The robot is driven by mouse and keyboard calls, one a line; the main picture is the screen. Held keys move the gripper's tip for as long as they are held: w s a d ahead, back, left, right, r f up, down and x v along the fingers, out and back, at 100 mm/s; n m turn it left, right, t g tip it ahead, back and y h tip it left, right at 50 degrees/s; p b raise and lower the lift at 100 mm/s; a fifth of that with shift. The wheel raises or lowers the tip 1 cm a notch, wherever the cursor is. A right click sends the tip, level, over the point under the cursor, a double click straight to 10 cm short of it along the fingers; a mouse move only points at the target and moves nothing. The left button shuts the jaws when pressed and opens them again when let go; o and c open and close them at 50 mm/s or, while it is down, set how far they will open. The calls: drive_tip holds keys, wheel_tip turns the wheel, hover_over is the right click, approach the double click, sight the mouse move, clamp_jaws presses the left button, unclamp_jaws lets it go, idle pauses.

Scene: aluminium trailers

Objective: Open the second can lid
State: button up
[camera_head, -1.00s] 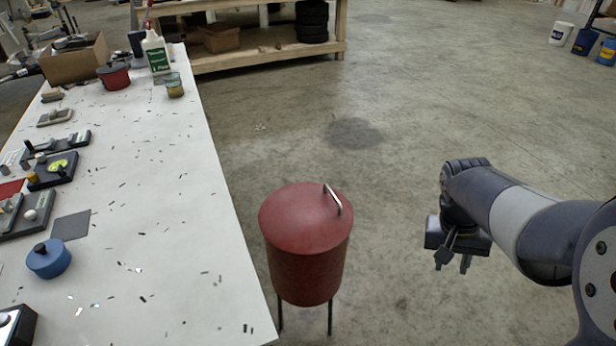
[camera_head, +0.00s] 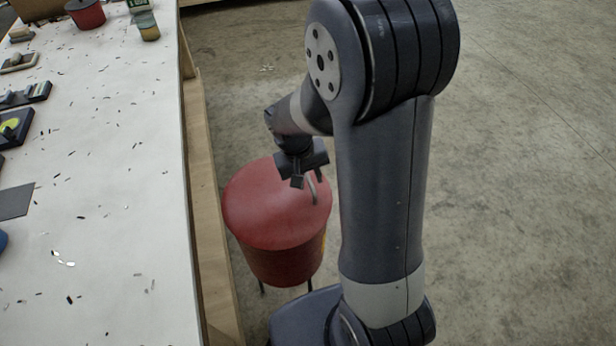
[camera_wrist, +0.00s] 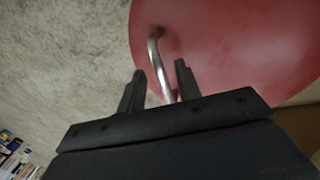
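A red can (camera_head: 283,264) with a domed red lid (camera_head: 262,207) stands on thin legs beside the workbench. The lid sits on the can. A curved metal handle (camera_head: 314,188) rises from the lid's right side. My gripper (camera_head: 307,182) is over the lid, right at the handle. In the wrist view my gripper (camera_wrist: 160,80) is open, and the silver handle (camera_wrist: 158,62) shows between its two fingers against the red lid (camera_wrist: 225,45). I cannot tell whether a finger touches the handle.
A white-topped workbench (camera_head: 110,200) runs along the left, close to the can. Another red pot (camera_head: 86,13) and a small jar (camera_head: 148,26) stand at its far end. The concrete floor (camera_head: 520,180) on the right is clear.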

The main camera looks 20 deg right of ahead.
drive_tip(key=shift+w+f, duration=0.1)
drive_tip(key=shift+w, duration=0.1)
drive_tip(key=shift+c, duration=0.3)
clamp_jaws()
